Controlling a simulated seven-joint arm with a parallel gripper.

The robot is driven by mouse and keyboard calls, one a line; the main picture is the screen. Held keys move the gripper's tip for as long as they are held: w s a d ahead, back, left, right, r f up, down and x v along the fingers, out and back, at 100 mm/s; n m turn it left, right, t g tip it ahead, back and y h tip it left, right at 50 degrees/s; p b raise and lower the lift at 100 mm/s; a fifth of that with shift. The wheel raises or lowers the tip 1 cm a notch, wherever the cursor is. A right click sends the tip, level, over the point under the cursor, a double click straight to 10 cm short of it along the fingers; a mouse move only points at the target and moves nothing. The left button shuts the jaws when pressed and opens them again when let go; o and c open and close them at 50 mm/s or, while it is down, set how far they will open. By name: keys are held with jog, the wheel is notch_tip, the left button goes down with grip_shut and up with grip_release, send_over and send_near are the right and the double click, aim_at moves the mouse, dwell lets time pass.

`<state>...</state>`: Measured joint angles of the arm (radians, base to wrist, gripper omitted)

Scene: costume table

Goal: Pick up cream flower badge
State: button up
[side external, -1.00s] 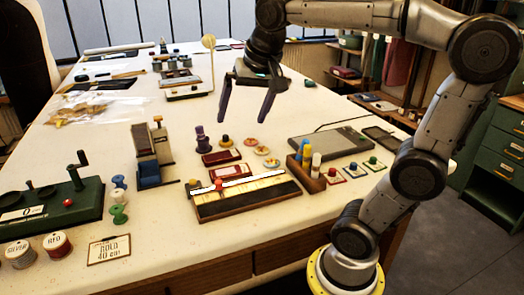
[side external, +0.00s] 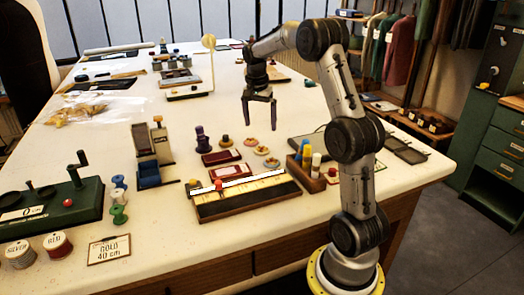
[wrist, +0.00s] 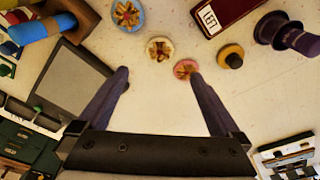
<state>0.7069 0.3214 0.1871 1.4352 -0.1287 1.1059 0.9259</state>
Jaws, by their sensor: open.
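The cream flower badge (side external: 262,150) lies flat on the white table, the middle one of three round badges in a slanting row. In the wrist view the cream badge (wrist: 159,48) is near the top centre, ahead of my fingertips, with nothing on it. The pink badge (wrist: 185,69) lies close beside it, near my right fingertip. The blue badge (wrist: 127,13) lies on its other side. My gripper (side external: 260,122) is open and empty, pointing down above the table beyond the badges. Both fingers also show in the wrist view (wrist: 158,75).
A yellow-based stamp (wrist: 230,55) and a dark purple stamp (side external: 203,140) stand near the badges. A dark flat device (wrist: 70,80) lies on the other side. A wooden block with coloured cylinders (side external: 312,180) and a long ruler board (side external: 246,196) are nearer the side camera.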

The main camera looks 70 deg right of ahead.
aim_at(262, 148)
jog(key=f, duration=0.6)
jog(key=d+f, duration=0.1)
jog(key=f, duration=0.2)
jog(key=shift+f, duration=0.1)
jog(key=c, duration=1.4)
